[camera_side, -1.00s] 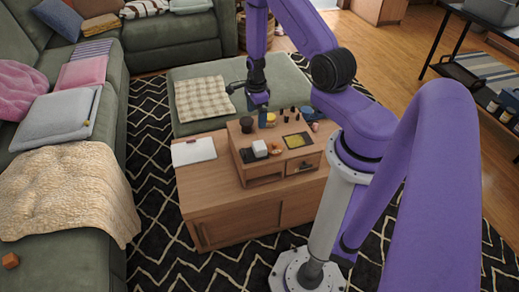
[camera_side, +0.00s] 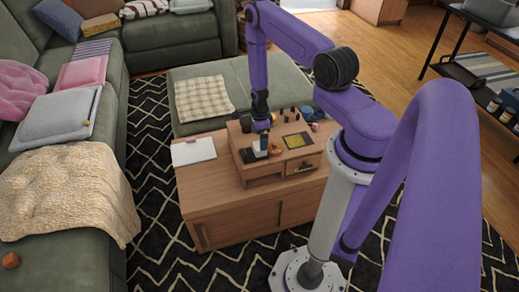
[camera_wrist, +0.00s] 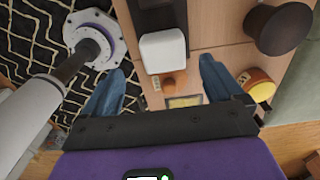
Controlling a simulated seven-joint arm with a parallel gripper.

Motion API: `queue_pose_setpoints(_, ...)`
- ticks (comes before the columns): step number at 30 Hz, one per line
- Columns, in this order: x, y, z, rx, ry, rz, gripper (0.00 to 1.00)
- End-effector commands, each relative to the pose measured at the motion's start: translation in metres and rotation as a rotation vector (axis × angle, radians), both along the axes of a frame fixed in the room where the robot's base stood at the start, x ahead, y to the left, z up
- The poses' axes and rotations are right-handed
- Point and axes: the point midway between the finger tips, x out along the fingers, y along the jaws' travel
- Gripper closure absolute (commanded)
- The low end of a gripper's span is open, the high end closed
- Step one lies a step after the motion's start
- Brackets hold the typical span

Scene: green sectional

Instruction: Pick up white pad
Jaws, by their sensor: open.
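A small white block-like pad (camera_side: 258,152) with rounded edges sits on the wooden riser, partly hidden by my gripper in the side view. In the wrist view the white pad (camera_wrist: 163,51) lies just beyond the fingertips, near the middle between them. My gripper (camera_side: 264,146) is lowered above it, pointing down. The wrist view shows my gripper (camera_wrist: 162,72) open with its two blue fingers apart and nothing held. I cannot tell the exact height gap. A flat white sheet or notepad (camera_side: 193,151) lies on the cabinet top to the left.
The wooden riser (camera_side: 265,176) stands on the cabinet (camera_side: 220,205). Close to the white pad are a dark item (camera_side: 247,156), an orange-brown item (camera_side: 276,147) and a dark cup (camera_side: 246,124). A yellow-and-black tray (camera_side: 297,140) lies to the right. Small bottles stand behind.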

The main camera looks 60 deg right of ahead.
Motion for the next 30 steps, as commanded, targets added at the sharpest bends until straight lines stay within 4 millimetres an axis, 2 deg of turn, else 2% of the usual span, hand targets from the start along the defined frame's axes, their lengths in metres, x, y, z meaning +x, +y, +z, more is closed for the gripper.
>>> queue_pose_setpoints(10,0.001,-0.001,-0.021,0.0,0.0,0.001,0.06)
queue_pose_setpoints(21,0.002,-0.004,-0.062,0.001,0.001,0.0,0.06)
queue_pose_setpoints(30,0.003,-0.004,-0.065,0.0,0.0,0.0,0.06)
